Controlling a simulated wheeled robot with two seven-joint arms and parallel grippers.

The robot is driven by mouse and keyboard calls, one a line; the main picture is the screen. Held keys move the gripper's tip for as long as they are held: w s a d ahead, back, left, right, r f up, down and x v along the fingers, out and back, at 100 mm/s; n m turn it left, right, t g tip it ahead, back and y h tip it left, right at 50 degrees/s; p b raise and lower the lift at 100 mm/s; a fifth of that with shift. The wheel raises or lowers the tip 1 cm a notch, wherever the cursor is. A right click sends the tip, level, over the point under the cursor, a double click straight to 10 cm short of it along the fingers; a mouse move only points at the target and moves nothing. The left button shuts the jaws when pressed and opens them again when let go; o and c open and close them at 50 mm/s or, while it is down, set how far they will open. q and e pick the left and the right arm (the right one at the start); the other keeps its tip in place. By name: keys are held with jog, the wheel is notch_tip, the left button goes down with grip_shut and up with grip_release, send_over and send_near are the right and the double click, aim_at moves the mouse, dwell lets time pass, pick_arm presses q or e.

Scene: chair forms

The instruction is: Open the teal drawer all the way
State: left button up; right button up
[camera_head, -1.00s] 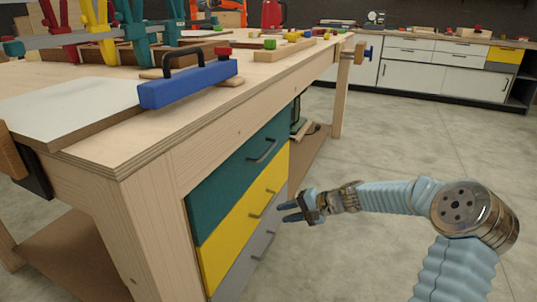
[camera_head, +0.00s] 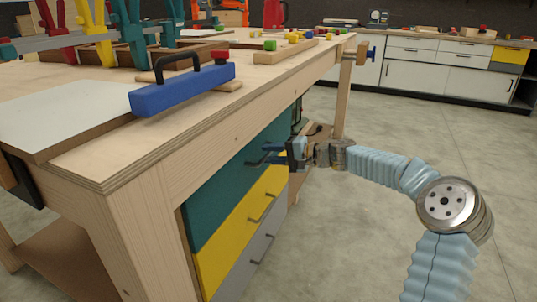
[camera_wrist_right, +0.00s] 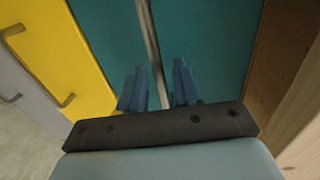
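The teal drawer (camera_head: 225,190) is the top one of three in the workbench, and its front looks flush with the drawers below. My right gripper (camera_head: 262,156) is at its front, over the grey handle, which is mostly hidden in the head view. In the right wrist view the handle bar (camera_wrist_right: 150,40) runs between the two blue fingers of my right gripper (camera_wrist_right: 158,85) against the teal front (camera_wrist_right: 220,45). The fingers are apart, with gaps beside the bar. My left gripper is not in view.
Below are a yellow drawer (camera_head: 240,230) and a grey drawer (camera_head: 250,265), both shut. The wooden workbench (camera_head: 110,165) holds clamps and a blue block with a black handle (camera_head: 185,90). The floor in front of the drawers is clear, apart from my arm.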

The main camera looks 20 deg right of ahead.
jog(key=shift+w+a+f, duration=0.15)
jog(key=shift+w+a, duration=0.3)
grip_shut()
